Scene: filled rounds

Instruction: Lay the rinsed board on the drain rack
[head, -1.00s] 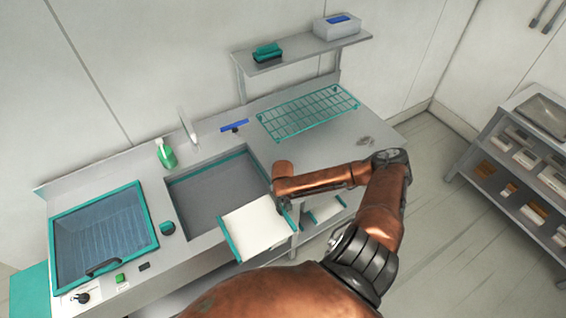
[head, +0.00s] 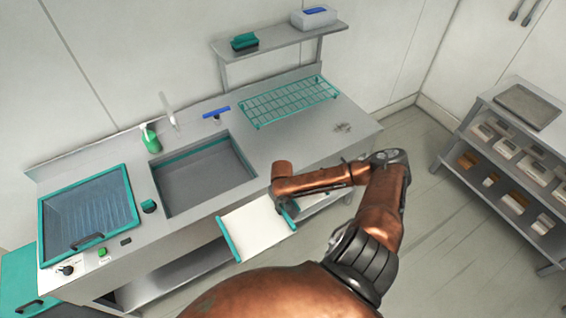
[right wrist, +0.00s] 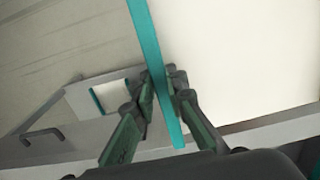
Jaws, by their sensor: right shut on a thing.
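The board (head: 258,229) is white with teal edge strips, held out in front of the counter's front edge, below and right of the sink. My right gripper (head: 287,209) is shut on the board's right teal edge. In the right wrist view the two fingers (right wrist: 162,88) close on the teal strip (right wrist: 152,55), with the white face (right wrist: 230,50) to the right. The drain rack (head: 289,101) is a teal wire grid at the back right of the counter, and it looks empty. My left gripper does not show.
The sink (head: 203,175) is open and empty-looking. A shelf (head: 275,42) with a teal brush and a grey box rises behind the rack. The counter right of the sink is mostly clear.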

